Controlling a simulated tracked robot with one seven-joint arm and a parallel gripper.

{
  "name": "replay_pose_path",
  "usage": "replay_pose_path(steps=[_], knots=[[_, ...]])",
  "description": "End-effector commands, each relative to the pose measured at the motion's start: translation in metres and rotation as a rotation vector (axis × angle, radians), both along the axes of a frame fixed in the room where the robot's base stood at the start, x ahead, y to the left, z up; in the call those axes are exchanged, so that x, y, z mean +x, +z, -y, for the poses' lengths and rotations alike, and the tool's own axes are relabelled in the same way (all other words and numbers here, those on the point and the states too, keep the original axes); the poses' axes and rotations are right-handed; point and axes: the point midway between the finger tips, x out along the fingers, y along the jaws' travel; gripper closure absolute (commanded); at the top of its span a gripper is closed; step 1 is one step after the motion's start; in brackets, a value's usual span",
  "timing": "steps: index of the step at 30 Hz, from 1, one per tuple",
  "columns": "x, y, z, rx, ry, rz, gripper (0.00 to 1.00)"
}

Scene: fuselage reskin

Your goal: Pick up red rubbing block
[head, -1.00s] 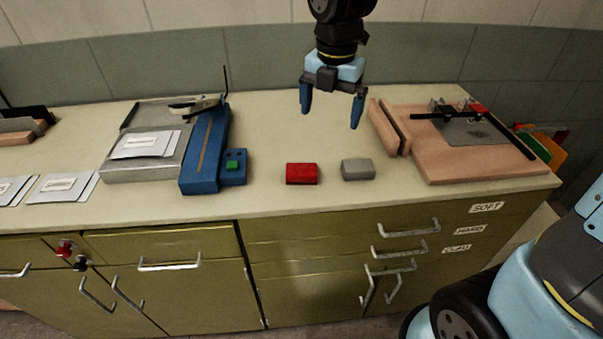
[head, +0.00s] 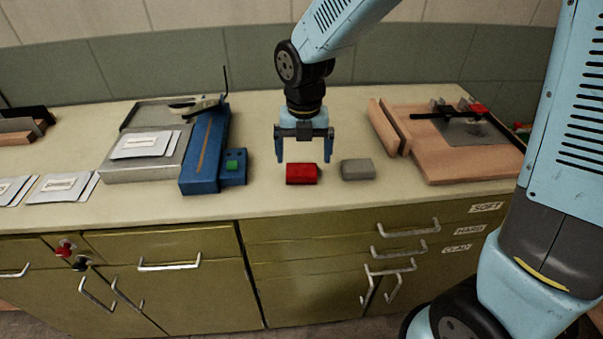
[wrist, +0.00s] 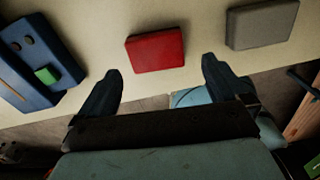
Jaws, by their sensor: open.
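The red rubbing block (head: 301,174) lies flat on the cream worktop, left of a grey block. In the wrist view the red block (wrist: 155,50) lies beyond the fingertips, between their lines, and apart from both. My gripper (head: 304,160) is open and empty, with its blue fingers pointing down. In the head view it hangs above and just behind the red block. In the wrist view my gripper (wrist: 163,67) shows its two fingers spread wider than the block.
The grey block (head: 357,169) sits close on the right. A blue device with a green button (head: 232,165) stands to the left. A wooden board (head: 455,160) with a clamped sheet is at right. The counter's front edge is near the blocks.

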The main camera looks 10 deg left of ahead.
Motion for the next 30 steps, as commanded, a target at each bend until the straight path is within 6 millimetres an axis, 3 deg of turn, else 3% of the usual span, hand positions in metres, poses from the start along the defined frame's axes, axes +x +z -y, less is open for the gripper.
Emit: replay_pose_path(steps=[5, 15, 24, 30], knots=[[0.000, -0.011, -0.001, -0.001, 0.001, -0.002, 0.00], [0.003, -0.050, -0.006, -0.001, 0.000, -0.001, 0.00], [0.003, -0.054, -0.006, 0.000, 0.000, 0.001, 0.00], [0.003, -0.054, -0.006, 0.000, 0.000, 0.000, 0.18]])
